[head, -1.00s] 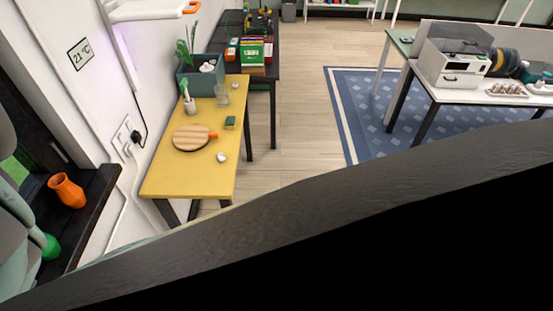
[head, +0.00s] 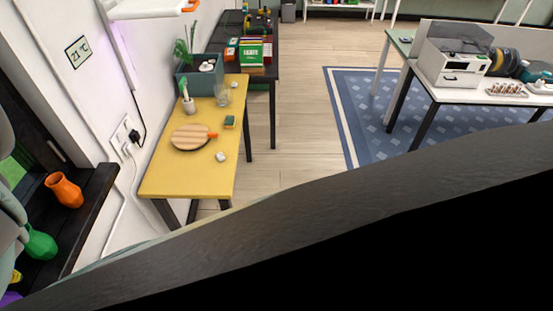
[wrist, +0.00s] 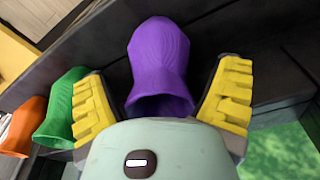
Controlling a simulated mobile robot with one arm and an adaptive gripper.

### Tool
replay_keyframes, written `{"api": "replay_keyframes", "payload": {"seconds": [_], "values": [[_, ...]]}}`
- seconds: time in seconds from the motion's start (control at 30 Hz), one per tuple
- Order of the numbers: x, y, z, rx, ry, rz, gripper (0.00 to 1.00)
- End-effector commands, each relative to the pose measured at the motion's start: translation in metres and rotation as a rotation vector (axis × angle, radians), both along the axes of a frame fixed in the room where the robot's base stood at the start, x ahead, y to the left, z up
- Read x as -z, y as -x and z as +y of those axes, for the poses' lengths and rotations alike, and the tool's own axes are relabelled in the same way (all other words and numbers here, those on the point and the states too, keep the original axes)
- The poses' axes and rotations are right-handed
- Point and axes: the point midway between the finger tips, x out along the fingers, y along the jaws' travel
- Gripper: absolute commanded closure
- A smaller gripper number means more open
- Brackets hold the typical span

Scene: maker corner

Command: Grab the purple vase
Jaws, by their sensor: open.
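The purple vase (wrist: 158,60) is in the middle of the wrist view, on a dark sill, with its dark mouth towards my palm. My gripper (wrist: 164,92) is open, with one yellow-padded finger on each side of the vase. Gaps show between the vase and both fingers, so it is not clamped. In the head view only a small part of the purple vase (head: 10,298) shows at the lower left corner. A yellow finger pad shows just above it there; the rest of my gripper is cut off.
A green vase (wrist: 62,108) stands close beside my left finger in the wrist view, and an orange vase (wrist: 18,128) beyond it. Both stand on the dark window sill (head: 92,215). A yellow table (head: 185,182) stands to the right.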

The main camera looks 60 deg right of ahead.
Motion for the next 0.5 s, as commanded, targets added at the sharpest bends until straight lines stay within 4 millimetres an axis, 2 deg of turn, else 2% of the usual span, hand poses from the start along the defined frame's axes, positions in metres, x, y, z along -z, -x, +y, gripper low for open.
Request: {"api": "replay_keyframes", "payload": {"seconds": [0.17, 0.5], "values": [[-0.0005, 0.0002, 0.001, -0.002, -0.001, -0.001, 0.1], [-0.0005, 0.0001, 0.0009, -0.002, -0.001, -0.001, 0.45]]}}
